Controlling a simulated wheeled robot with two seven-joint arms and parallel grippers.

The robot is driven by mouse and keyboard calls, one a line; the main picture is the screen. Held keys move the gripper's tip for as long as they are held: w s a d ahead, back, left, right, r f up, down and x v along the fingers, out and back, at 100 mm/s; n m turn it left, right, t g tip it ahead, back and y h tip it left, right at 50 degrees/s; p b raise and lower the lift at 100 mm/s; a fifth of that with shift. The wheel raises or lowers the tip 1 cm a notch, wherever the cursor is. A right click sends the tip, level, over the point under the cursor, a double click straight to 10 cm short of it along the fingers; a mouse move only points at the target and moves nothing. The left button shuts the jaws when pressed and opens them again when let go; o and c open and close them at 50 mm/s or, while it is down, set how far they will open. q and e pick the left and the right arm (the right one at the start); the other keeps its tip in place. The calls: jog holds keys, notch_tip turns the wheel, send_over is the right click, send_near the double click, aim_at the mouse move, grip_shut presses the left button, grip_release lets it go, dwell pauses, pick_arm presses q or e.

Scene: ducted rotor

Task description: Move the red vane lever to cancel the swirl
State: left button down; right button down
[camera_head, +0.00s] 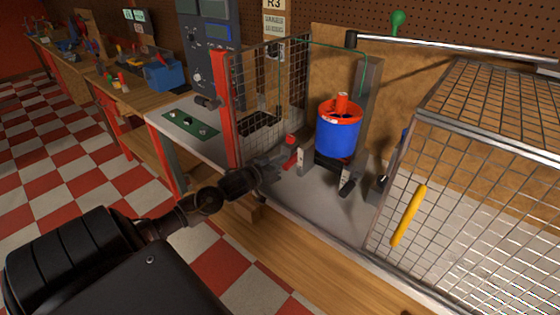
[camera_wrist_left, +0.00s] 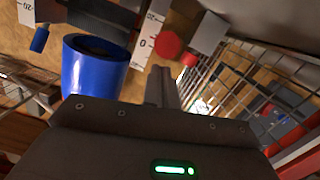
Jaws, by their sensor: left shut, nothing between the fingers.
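The ducted rotor is a blue duct (camera_head: 337,139) with a red rim and red hub on the grey bench top. It also shows as a blue cylinder (camera_wrist_left: 92,68) in the wrist view. The red vane lever (camera_head: 291,141) stands left of the duct; its round red knob (camera_wrist_left: 168,45) shows in the wrist view beside the 0 on a white scale (camera_wrist_left: 146,40). My left gripper (camera_head: 279,165) is at bench height, close to the lever. Its fingers (camera_wrist_left: 161,84) are shut and empty, just short of the knob in the wrist view; contact is unclear.
A wire-mesh panel with a red post (camera_head: 226,110) stands left of the gripper. A large mesh cage with a yellow handle (camera_head: 409,215) stands at right. A black-ended lever (camera_head: 347,186) sits before the duct. A green card (camera_head: 190,124) lies on the bench at left.

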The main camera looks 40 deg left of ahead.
pick_arm(q)
jog(key=shift+w+f, duration=0.1)
jog(key=shift+f, duration=0.15)
